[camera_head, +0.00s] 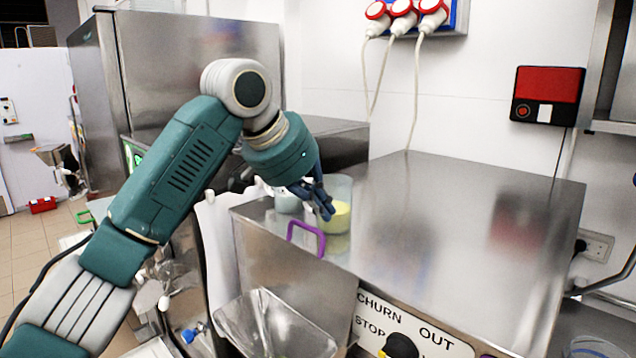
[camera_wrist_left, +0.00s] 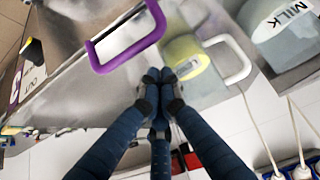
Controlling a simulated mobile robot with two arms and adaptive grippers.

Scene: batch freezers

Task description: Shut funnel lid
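A purple handle (camera_head: 306,238) stands at the front left edge of the steel machine, above the open metal chute (camera_head: 275,325). The handle also shows in the left wrist view (camera_wrist_left: 127,48), attached to a flat grey metal piece. I take this to be the funnel lid, but cannot tell its exact angle. My left gripper (camera_head: 318,200) is above the machine top, just behind the handle and apart from it. In the left wrist view its fingertips (camera_wrist_left: 159,76) are together, with nothing seen between them. My right gripper is not in view.
A clear jug with yellow contents (camera_head: 338,216) stands beside my left fingers. A jug labelled MILK (camera_wrist_left: 285,25) is close by. The wide steel top (camera_head: 450,220) to the right is bare. A steel cabinet (camera_head: 190,60) stands behind my arm.

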